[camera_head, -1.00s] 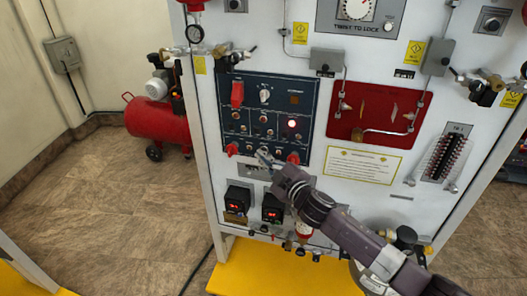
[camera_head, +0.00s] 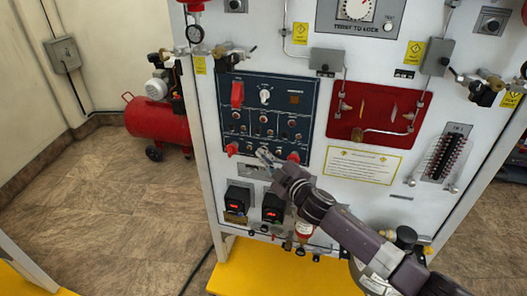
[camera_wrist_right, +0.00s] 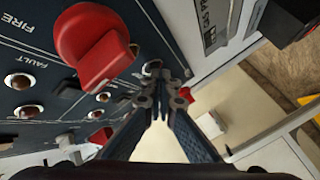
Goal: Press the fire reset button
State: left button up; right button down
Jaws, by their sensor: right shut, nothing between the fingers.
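The dark blue control panel (camera_head: 276,104) is on the white trainer, with red knobs, small round lights and buttons. My right gripper (camera_head: 264,154) is shut and empty, its tips at the panel's lower edge. In the right wrist view, the closed fingertips (camera_wrist_right: 163,88) are close to a small metal button (camera_wrist_right: 151,68) beside a big red knob (camera_wrist_right: 95,45). I cannot tell whether they touch it. The words FIRE and FAULT show at the left there; the reset label is not readable. The round light (camera_head: 291,123) at the panel's right is dark. My left gripper is out of view.
Two small black boxes with red displays (camera_head: 272,208) sit below the panel, beside my right arm. A red plate with piping (camera_head: 378,108) is to the right. A red compressor (camera_head: 155,122) stands on the floor at the left. A yellow base (camera_head: 270,280) lies below.

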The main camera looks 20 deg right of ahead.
jog(key=shift+s, duration=0.1)
jog(key=shift+s+a, duration=0.4)
jog(key=shift+s, duration=0.2)
jog(key=shift+f, duration=0.1)
jog(key=shift+s+a+p, duration=0.4)
jog(key=shift+s+a, duration=0.3)
jog(key=shift+s, duration=0.35)
jog(key=shift+s+a+p, duration=0.35)
jog(key=shift+s+a, duration=0.35)
jog(key=shift+s, duration=0.3)
